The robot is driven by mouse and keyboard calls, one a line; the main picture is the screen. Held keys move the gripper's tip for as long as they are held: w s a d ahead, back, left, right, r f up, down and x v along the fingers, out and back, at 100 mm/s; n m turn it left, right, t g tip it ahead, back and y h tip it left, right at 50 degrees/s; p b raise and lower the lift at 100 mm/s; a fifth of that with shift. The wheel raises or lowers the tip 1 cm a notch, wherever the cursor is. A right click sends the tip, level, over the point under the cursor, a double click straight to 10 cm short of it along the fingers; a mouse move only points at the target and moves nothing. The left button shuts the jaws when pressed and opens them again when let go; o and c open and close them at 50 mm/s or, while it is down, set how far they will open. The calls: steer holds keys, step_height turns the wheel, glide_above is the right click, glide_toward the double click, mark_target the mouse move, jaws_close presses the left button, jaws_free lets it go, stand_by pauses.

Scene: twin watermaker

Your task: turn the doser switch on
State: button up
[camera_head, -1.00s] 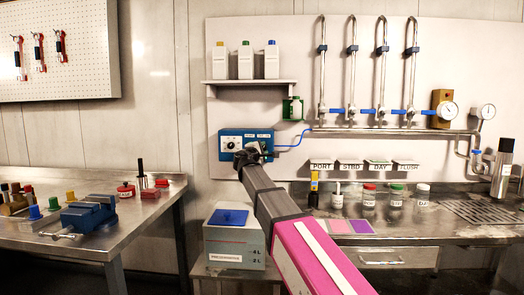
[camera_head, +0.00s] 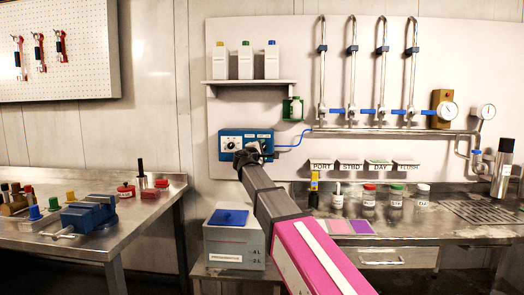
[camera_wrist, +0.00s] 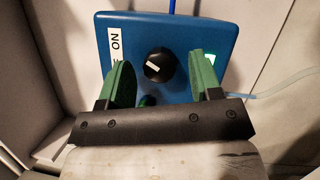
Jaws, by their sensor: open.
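The doser is a blue box (camera_head: 231,143) on the white back panel, with a round white dial on its left part. My gripper (camera_head: 254,152) is at the right part of its face and hides much of it. In the wrist view the blue face (camera_wrist: 190,35) shows a black round knob (camera_wrist: 158,65) with a white pointer mark, tilted. My open gripper (camera_wrist: 163,76) has its two green fingers on either side of the knob, with visible gaps. A white label (camera_wrist: 115,42) reading ON sits left of the knob. A small green part (camera_wrist: 147,100) shows below it.
A blue tube (camera_head: 296,141) runs right from the doser to the pipework. A shelf (camera_head: 250,82) with several bottles is above. A tank with a blue lid (camera_head: 229,217) stands below. The counter at right holds several jars.

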steer(key=v, duration=1)
steer(key=shift+s+a, duration=0.15)
steer(key=shift+s, duration=0.25)
